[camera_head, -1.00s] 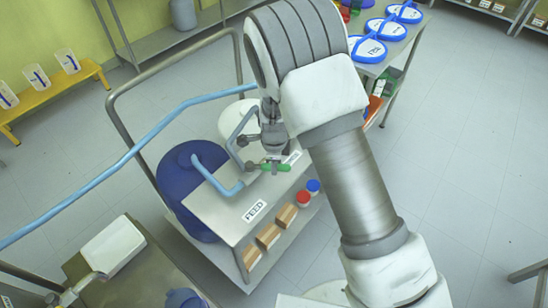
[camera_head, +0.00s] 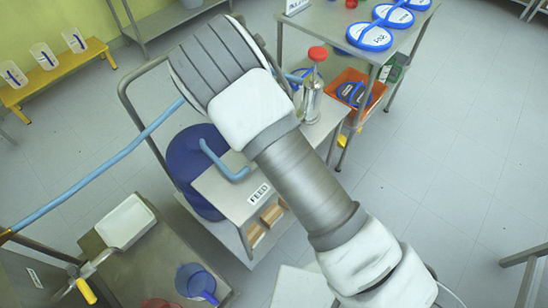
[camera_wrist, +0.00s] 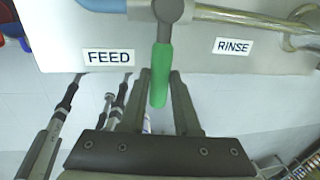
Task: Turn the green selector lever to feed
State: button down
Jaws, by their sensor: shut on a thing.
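The green selector lever (camera_wrist: 161,75) points down from its grey pivot (camera_wrist: 170,10) in the wrist view, about midway between the FEED label (camera_wrist: 109,57) on the left and the RINSE label (camera_wrist: 234,46) on the right. My gripper (camera_wrist: 160,82) has its two fingers on either side of the lever and is shut on it. In the head view, the FEED label (camera_head: 259,194) shows on the cart's top panel (camera_head: 222,186), but my arm hides the lever and my gripper.
A blue drum (camera_head: 190,180) and a blue hose (camera_head: 110,155) are left of my arm. Open floor lies at right.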

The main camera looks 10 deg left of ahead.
jog(key=shift+a, duration=0.1)
dwell(0.3)
jog(key=c, duration=0.6)
grip_release()
jog(key=shift+c, duration=0.2)
notch_tip(320, 180, up, 17)
jog(key=s+a+p, duration=0.1)
jog(key=s+p, duration=0.1)
jog(key=shift+s, duration=0.25)
jog(key=shift+a+r, duration=0.1)
jog(key=s+d+r+n+y, duration=0.35)
jog(key=d+r+n, duration=0.75)
jog(key=d+r, duration=0.5)
jog(key=s+d+r+n+t+h, duration=0.2)
jog(key=s+d+r+n+t, duration=0.2)
jog(key=s+d+r+n, duration=0.5)
jog(key=s+d+n, duration=0.1)
jog(key=d+n, duration=0.2)
jog(key=shift+s+r+h, duration=0.3)
jog(key=shift+h, duration=0.05)
